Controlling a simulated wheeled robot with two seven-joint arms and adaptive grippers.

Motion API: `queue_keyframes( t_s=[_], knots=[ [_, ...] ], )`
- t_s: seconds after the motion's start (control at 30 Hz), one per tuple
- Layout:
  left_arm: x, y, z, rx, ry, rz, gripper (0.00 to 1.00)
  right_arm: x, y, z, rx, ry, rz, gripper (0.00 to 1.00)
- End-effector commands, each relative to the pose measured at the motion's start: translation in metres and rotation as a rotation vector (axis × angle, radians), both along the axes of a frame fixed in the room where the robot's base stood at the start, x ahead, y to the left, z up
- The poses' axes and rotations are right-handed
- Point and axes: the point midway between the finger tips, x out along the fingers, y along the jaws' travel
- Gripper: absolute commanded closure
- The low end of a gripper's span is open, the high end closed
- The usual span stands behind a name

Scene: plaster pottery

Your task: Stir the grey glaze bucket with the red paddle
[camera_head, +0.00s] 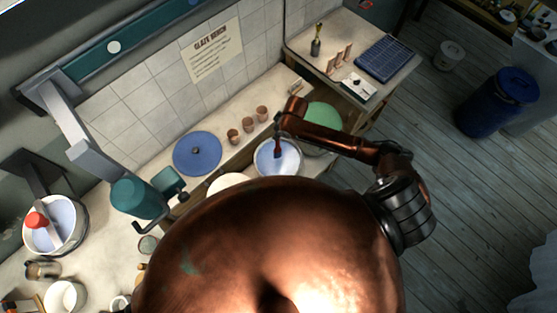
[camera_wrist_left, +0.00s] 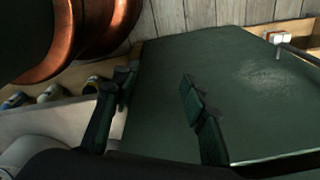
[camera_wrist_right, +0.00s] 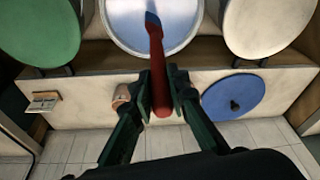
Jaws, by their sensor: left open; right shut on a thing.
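The glaze bucket (camera_head: 266,168) has a pale rim and pale blue-grey contents; it also fills the top middle of the right wrist view (camera_wrist_right: 118,38). The red paddle (camera_wrist_right: 157,62) has a dark blue lower end, which lies over the bucket's opening. I cannot tell how deep it reaches. My right gripper (camera_wrist_right: 161,88) is shut on the paddle's red handle, and in the head view the paddle (camera_head: 278,147) hangs roughly upright from it. My left gripper (camera_wrist_left: 155,95) is open and empty above a dark green surface; it is not seen in the head view.
A green round top (camera_head: 323,117) is right of the bucket and a pale one (camera_head: 226,181) left of it. A blue lid (camera_head: 190,160) and several small clay cups (camera_head: 248,124) sit on the shelf behind. A blue barrel (camera_head: 490,105) stands on the floor at right.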

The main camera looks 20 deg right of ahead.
Motion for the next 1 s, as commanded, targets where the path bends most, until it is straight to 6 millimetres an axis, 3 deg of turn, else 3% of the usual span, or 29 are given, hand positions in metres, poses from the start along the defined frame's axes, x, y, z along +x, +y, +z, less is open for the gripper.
queue_keyframes(
  t_s=[0.53, 1.0],
  knots=[
    [0.0, 0.0, 0.0, 0.0, 0.0, 0.0, 0.6, 0.001, 0.0, 0.003, 0.001, -0.002, 0.0, 1.0],
    [0.0, 0.0, 0.0, 0.0, 0.0, 0.0, 0.6, 0.001, 0.0, 0.056, 0.001, -0.003, 0.001, 1.0]
  ],
)
